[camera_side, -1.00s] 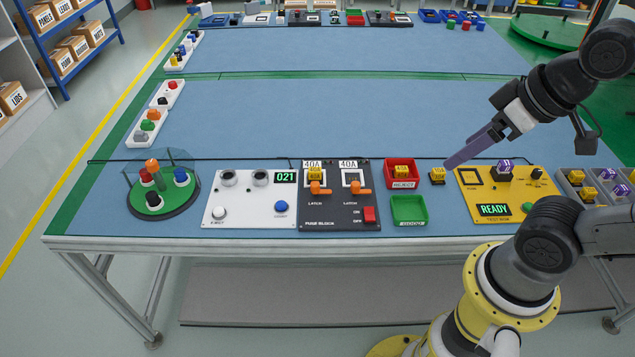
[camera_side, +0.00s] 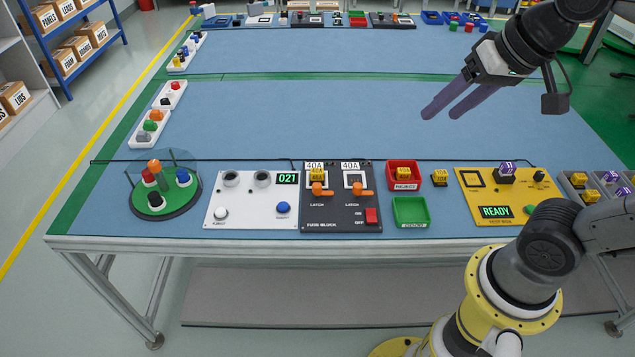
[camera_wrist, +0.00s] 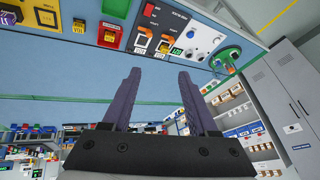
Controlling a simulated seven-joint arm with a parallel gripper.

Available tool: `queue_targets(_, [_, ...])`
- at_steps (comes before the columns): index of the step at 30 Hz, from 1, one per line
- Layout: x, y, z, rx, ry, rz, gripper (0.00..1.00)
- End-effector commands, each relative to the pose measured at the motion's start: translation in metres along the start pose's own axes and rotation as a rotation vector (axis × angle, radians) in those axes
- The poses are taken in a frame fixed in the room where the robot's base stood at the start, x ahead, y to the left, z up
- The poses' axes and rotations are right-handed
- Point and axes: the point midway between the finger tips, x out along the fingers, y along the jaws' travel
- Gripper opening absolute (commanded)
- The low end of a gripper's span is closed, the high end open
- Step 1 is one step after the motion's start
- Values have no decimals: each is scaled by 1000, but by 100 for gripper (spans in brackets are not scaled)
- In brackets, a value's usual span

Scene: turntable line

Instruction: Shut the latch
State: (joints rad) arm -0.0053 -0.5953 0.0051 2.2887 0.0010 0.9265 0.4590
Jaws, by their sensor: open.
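The black fuse block (camera_side: 341,212) stands at the table's near edge. Its left orange latch (camera_side: 317,189) sits just below a yellow 40A fuse (camera_side: 318,174) in the left socket. Its right orange latch (camera_side: 361,189) is below the right socket (camera_side: 354,178), which shows no yellow fuse. I cannot tell which latch is shut. My gripper (camera_side: 441,114) is open and empty, above the blue table, behind and right of the block, touching nothing. In the wrist view, the fuse block (camera_wrist: 172,22) appears beyond my open gripper (camera_wrist: 158,75).
Right of the block are a red reject bin (camera_side: 404,164) with a yellow fuse inside, a green good bin (camera_side: 425,212), a loose yellow fuse (camera_side: 440,178) and a yellow test panel (camera_side: 472,197). A white panel (camera_side: 250,212) adjoins on the left. The table middle is clear.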

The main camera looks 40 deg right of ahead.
Motion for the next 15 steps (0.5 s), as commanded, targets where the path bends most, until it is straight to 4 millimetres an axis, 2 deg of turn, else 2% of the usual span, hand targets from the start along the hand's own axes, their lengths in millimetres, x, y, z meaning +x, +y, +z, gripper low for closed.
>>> queue_targets(5, [17,-25,-44,162,-50,24,60])
queue_targets(8, [37,-40,-70,257,-86,49,60])
queue_targets(11, [64,-55,-93,342,-126,81,60])
queue_targets(15, [112,-72,-116,436,-184,133,60])
